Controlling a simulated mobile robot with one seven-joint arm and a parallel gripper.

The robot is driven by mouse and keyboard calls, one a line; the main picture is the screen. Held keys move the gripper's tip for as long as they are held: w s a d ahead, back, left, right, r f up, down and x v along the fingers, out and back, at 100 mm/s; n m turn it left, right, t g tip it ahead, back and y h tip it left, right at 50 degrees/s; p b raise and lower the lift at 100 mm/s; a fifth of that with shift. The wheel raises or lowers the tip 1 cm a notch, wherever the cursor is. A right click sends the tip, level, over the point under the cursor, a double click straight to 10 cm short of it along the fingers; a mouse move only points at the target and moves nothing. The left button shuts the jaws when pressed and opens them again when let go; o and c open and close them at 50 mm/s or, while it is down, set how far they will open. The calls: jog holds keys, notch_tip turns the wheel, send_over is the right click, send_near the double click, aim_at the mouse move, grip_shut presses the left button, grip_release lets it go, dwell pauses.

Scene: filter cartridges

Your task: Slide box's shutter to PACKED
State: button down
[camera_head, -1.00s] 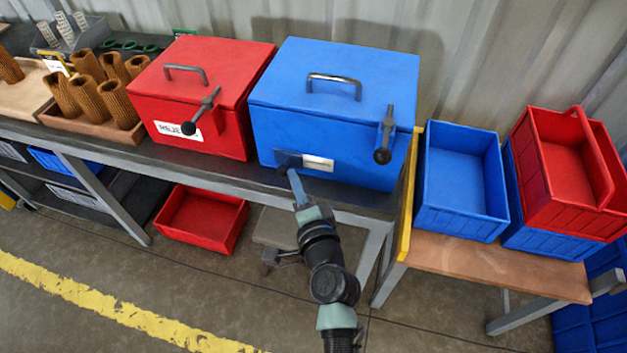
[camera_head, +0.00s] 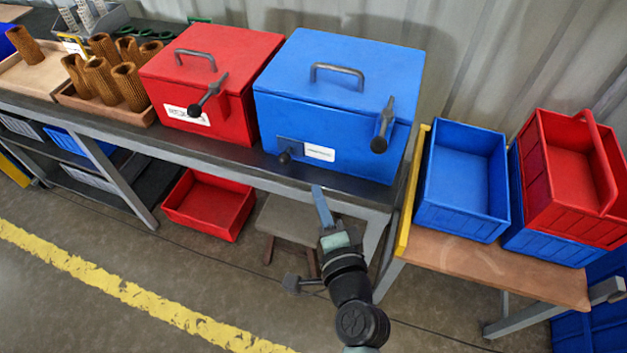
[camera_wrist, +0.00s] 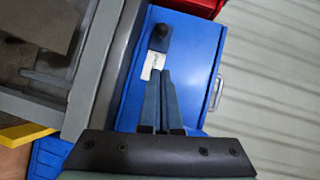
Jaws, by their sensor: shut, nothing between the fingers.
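The blue box (camera_head: 345,75) stands on the bench with its lid down; it also shows in the wrist view (camera_wrist: 185,70). Low on its front is a dark shutter plate with a black knob (camera_head: 284,156) at the left, seen in the wrist view too (camera_wrist: 159,38). A white label (camera_head: 319,152) shows just right of the plate; its print is too small to read. My gripper (camera_head: 318,190) is shut and empty, below and in front of the box's front, apart from the knob. In the wrist view its fingertips (camera_wrist: 160,72) appear near the label.
A red box (camera_head: 215,75) with a handle and latch stands close on the left. A blue bin (camera_head: 465,185) and a red basket (camera_head: 570,170) stand right, past a yellow edge (camera_head: 412,200). The bench's front edge lies between my gripper and the blue box.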

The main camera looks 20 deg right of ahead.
jog(key=shift+s+d+r, duration=0.1)
jog(key=shift+s+r, duration=0.1)
jog(key=shift+s, duration=0.7)
jog(key=shift+s+r, duration=0.15)
jog(key=shift+s, duration=0.75)
jog(key=w+a+r+n+t+y+p, duration=0.15)
jog(key=r+n, duration=0.25)
jog(key=r, duration=0.8)
jog(key=w+a+r+n+t+p, duration=0.2)
jog(key=w+a+r+n+p, duration=0.1)
jog(key=r, duration=0.8)
jog(key=w+a+r+n+t+y+p, duration=0.15)
jog(key=r+n, duration=0.25)
jog(key=r, duration=0.8)
jog(key=s+a+r+n+t+h+p, duration=0.1)
jog(key=s+r, duration=0.3)
jog(key=r, duration=0.6)
jog(key=s+a+r+n+t+h+p, duration=0.1)
jog(key=s+a+r+n+t+p, duration=0.1)
jog(key=r, duration=0.8)
jog(key=s+a+r+n+t+p, duration=0.1)
jog(key=s+r, duration=0.4)
jog(key=r, duration=0.5)
jog(key=shift+s+a+n+t+h+p, duration=0.3)
jog(key=shift+a+n+t+h+p, duration=0.1)
jog(key=shift+n+t+p, duration=0.5)
